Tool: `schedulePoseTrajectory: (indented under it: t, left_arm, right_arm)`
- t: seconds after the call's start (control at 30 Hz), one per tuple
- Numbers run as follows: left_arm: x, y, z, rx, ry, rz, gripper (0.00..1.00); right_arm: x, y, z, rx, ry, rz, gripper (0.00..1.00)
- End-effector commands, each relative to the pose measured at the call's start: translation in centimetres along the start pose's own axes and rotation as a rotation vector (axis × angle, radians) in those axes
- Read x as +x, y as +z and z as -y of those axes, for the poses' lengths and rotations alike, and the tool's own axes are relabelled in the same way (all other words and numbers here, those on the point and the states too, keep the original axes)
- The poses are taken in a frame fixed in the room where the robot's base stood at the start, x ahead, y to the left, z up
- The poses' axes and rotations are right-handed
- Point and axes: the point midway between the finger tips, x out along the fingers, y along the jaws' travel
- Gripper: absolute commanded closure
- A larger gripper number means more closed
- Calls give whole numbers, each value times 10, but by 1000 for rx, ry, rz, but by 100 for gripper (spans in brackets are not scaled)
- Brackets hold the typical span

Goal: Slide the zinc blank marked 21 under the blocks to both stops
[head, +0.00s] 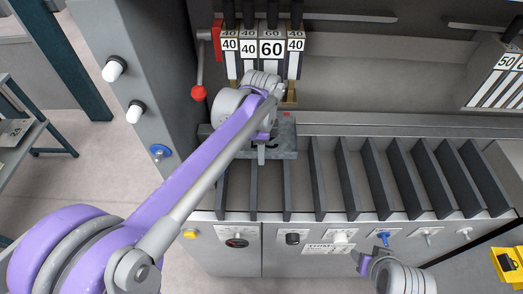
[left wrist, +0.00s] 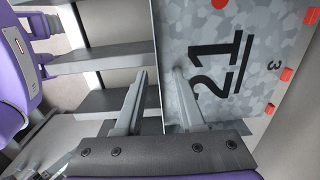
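The zinc blank (head: 285,142) is a mottled grey sheet lying at the back left of the slatted table, in front of the blocks (head: 271,48) marked 40, 40, 60 and 40. Its black 21 shows in the left wrist view (left wrist: 250,85). My left gripper (head: 262,155) is at the blank's near side. In the left wrist view its two fingers (left wrist: 160,70) stand apart, one over the blank and one beside its edge. Contact cannot be told. Small red pieces (left wrist: 285,75) lie along the blank's other side. My right gripper (head: 364,264) is low in front of the panel, its fingers unclear.
Dark slats (head: 380,180) run across the table, bare to the right of the blank. A red-knobbed lever (head: 199,92) hangs at the left. Knobs and switches (head: 340,237) line the front panel. More numbered blocks (head: 500,80) stand at the right.

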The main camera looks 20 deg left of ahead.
Motion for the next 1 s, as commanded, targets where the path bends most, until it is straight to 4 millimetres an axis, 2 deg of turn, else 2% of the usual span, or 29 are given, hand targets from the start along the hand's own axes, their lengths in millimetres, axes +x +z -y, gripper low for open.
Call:
schedulePoseTrajectory:
  t: [0.17, 0.27, 0.5, 0.7, 1.0]
  left_arm:
    - [-7, 0, 0, 0, 0, 0, 62]
    - [-22, 0, 0, 0, 0, 0, 62]
    - [-72, 0, 0, 0, 0, 0, 62]
    - [-100, 0, 0, 0, 0, 0, 62]
    - [-108, 0, 0, 0, 0, 0, 62]
  right_arm:
    - [-1, -1, 0, 0, 0, 0, 48]
    - [-2, -2, 0, 0, 0, -1, 48]
    - [-5, -5, 0, 0, 0, -4, 48]
    - [-7, -7, 0, 0, 0, -5, 48]
    - [-7, -7, 0, 0, 0, -6, 48]
